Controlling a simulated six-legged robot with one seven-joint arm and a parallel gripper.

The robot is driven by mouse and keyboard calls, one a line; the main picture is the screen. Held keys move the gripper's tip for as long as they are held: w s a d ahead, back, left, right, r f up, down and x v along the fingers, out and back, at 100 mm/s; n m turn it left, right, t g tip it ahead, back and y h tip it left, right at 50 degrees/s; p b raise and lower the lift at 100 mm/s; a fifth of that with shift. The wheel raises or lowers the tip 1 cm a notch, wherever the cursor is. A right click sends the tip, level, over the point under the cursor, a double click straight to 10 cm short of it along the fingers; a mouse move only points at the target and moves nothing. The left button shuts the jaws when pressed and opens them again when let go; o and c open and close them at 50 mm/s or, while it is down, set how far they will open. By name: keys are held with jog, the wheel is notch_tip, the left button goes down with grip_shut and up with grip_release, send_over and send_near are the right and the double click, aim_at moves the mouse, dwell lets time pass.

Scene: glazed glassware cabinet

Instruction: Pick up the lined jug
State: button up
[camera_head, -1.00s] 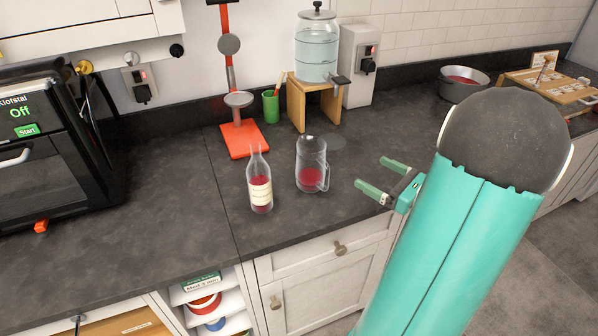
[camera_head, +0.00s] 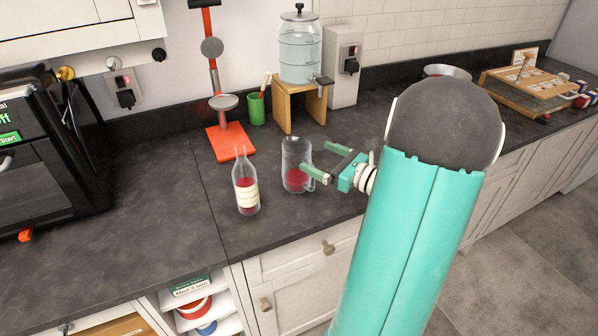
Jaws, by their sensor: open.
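The jug (camera_head: 293,178) is clear glass with red liquid in its lower part and a handle on its right side. It stands upright on the dark counter; lines on it are too small to make out. My gripper (camera_head: 320,160) is open at the jug's right side. Its nearer green finger overlaps the jug's handle side in the picture, and the farther finger is behind and to the right. I cannot tell whether either finger touches the jug. Nothing is held.
A clear bottle (camera_head: 246,185) with a cream label stands close left of the jug. Behind are a red stand (camera_head: 232,146), a green cup (camera_head: 256,108) and a water dispenser (camera_head: 300,50) on a wooden stool (camera_head: 287,88). The counter's front edge is near.

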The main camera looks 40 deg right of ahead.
aim_at(308, 152)
jog(key=x, duration=0.5)
jog(key=shift+w+f, duration=0.15)
jog(key=c, duration=1.5)
jog(key=shift+c, duration=0.5)
